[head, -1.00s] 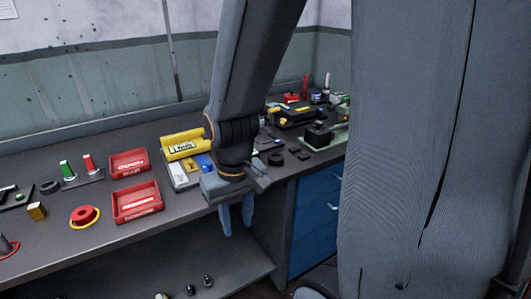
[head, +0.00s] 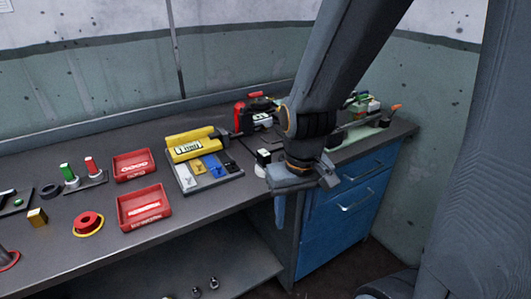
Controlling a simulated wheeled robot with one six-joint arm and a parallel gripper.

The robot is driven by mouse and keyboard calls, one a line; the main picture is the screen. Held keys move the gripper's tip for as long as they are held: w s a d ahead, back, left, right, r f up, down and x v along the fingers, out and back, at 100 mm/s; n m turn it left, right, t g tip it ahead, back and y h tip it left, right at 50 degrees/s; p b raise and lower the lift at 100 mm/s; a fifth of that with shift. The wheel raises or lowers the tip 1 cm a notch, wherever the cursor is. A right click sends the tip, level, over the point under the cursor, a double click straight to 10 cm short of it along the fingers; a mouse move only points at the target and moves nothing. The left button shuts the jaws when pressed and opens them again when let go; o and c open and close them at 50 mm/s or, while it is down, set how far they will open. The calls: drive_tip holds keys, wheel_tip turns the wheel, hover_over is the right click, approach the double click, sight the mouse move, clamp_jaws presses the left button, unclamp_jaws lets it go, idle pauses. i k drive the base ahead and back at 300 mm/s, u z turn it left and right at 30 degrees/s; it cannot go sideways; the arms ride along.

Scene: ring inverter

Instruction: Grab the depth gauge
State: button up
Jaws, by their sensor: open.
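No object in the head view is clearly recognisable as the depth gauge, and my arm hides part of the bench's right side. A yellow device (head: 195,146) with a pale display or label and a dark right end lies at the back of a grey tray; I cannot tell if it is the gauge. My gripper (head: 291,208) points down, open and with nothing seen between its fingers. It appears in front of the bench's front edge and the blue drawers, to the right of the tray.
The dark bench (head: 105,215) runs along the wall. Two red bins (head: 143,205) stand left of the grey tray (head: 222,180), which holds several small coloured items. Blue drawers (head: 345,205) are under the bench's right end. A lower shelf (head: 170,270) holds small parts.

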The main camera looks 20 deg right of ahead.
sight(264, 157)
drive_tip(key=k, duration=0.5)
drive_tip(key=u, duration=0.15)
drive_tip(key=i, duration=1.05)
drive_tip(key=u, duration=0.8)
